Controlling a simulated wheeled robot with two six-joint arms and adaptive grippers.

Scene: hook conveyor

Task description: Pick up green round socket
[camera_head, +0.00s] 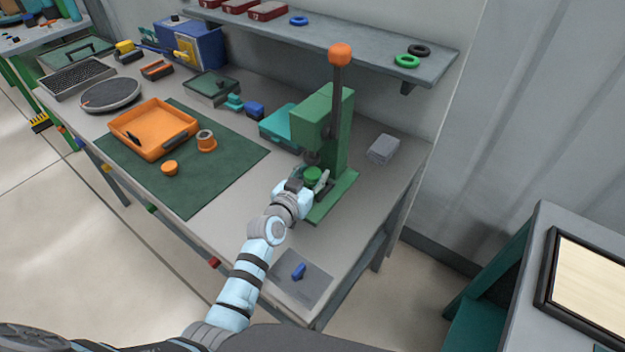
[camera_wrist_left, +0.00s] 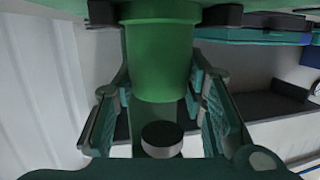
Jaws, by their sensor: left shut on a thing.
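The green round socket (camera_head: 313,174) is at the base of the green lever press (camera_head: 327,122), under its ram. My left gripper (camera_head: 311,181) reaches in at the press from the front, with its fingers around the socket. In the left wrist view the socket (camera_wrist_left: 160,62) shows as a smooth green cylinder with a wider collar, between the two finger pads. The left gripper is shut on it. Whether the socket touches the press base cannot be told. A dark round knob (camera_wrist_left: 162,137) shows beyond it. My right gripper is not in view.
The orange tray (camera_head: 153,129), an orange socket (camera_head: 207,141) and an orange cap (camera_head: 169,168) lie on the green mat (camera_head: 190,193). A blue piece (camera_head: 298,271) lies on the front plate.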

